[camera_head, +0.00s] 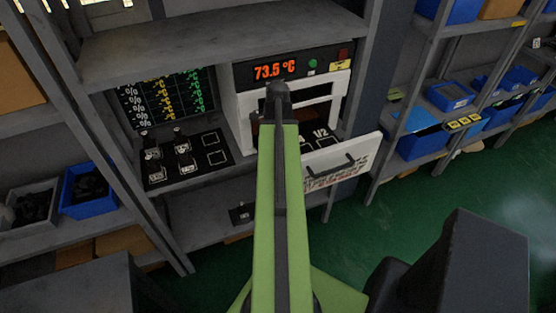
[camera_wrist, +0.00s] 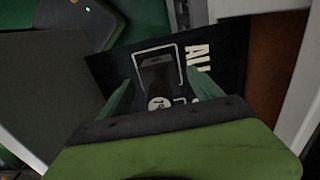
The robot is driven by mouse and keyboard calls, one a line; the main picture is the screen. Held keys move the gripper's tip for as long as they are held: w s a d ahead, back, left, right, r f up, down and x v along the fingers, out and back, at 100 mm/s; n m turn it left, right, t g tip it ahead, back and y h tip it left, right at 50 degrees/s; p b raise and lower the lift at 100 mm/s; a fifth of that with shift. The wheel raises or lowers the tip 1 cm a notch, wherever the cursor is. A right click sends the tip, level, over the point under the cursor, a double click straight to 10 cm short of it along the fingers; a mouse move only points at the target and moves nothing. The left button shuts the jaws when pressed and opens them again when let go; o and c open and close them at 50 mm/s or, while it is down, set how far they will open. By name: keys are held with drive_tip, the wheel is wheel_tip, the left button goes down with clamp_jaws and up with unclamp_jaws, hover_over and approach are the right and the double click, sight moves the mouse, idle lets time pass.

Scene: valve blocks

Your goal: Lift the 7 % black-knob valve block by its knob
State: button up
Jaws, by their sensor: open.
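In the wrist view a dark valve block (camera_wrist: 157,72) sits inside a white outlined square on a black mat (camera_wrist: 222,62). A round pale label on its near side seems to carry a 7; the rest is too blurred to read. Its knob cannot be told clearly from the dark body. My gripper (camera_wrist: 160,80) is open, with one green finger to the left and one to the right of the block. I see no clear contact. In the head view my green arm points at the heated cabinet (camera_head: 242,105), and hides the gripper and this block.
The cabinet's display (camera_head: 275,70) reads 73.5 °C. Its white door (camera_head: 345,162) hangs open at the front. A black tray (camera_head: 215,172) with several valve blocks lies left of the cabinet, below a percentage board (camera_head: 165,97). Another dark block (camera_head: 242,213) lies on the lower shelf.

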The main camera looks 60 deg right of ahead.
drive_tip(key=shift+f, duration=0.9)
drive_tip(key=shift+r, duration=0.15)
drive_tip(key=shift+c, duration=0.4)
clamp_jaws()
